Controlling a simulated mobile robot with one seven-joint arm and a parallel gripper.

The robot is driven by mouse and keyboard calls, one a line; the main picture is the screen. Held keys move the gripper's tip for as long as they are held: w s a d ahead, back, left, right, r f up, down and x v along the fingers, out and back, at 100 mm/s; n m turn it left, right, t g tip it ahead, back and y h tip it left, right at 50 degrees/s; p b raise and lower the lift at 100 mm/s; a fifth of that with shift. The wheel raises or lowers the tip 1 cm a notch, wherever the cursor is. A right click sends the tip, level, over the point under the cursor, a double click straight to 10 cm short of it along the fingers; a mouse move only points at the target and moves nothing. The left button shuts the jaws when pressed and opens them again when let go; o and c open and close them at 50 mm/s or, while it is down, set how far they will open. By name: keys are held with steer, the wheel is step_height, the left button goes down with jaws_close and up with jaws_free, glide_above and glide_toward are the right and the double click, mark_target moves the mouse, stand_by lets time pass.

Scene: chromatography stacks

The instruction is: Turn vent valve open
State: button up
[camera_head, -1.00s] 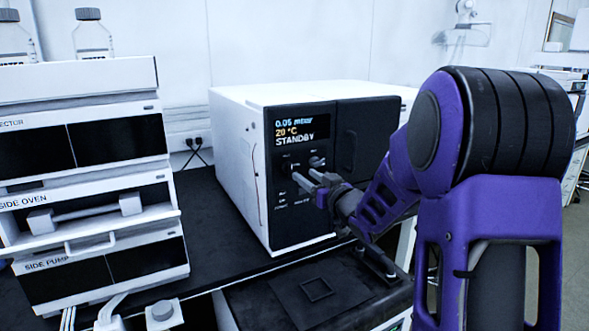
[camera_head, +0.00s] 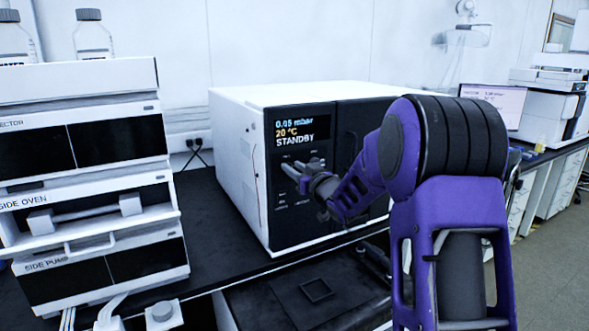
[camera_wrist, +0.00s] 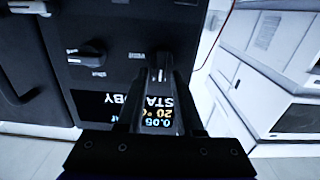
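The vacuum oven (camera_head: 290,95) is a white box with a dark front panel, its display reading 0.05 mbar, 20 °C and STANDBY. Two valve knobs sit below the display; their small labels are not clearly legible. My gripper (camera_head: 290,168) points at the panel by the left knob, which it largely hides in the head view. In the wrist view, where the panel is upside down, my gripper (camera_wrist: 160,80) has its fingers apart, with one knob (camera_wrist: 160,64) at their tips. Contact cannot be told. The other knob (camera_wrist: 88,55) is free to the left, its handle lying sideways.
A stack of instruments (camera_head: 85,180) stands at the left, with bottles (camera_head: 92,35) on top. The dark bench top (camera_head: 215,215) is clear between stack and oven. A dark square plate (camera_head: 318,290) lies low in front. A monitor (camera_head: 500,103) stands at the right.

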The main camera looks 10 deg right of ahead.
jaws_close()
steer(key=shift+d+m+p, duration=0.1)
steer(key=shift+m+p, duration=0.2)
steer(key=shift+w+d+f+m+p, duration=0.1)
steer(key=shift+d+f+m+p, duration=0.15)
steer(key=shift+m+p, duration=1.95)
steer(key=shift+w+d+f+m+p, duration=0.2)
steer(key=shift+m+p, duration=0.75)
steer(key=shift+m, duration=2.6)
steer(key=shift+s+d+f+m+p, duration=0.1)
steer(key=shift+d+f+m+p, duration=0.15)
steer(key=shift+m+p, duration=1.95)
steer(key=shift+f+m+b, duration=0.1)
steer(key=shift+m+b, duration=0.5)
steer(key=shift+m, duration=0.25)
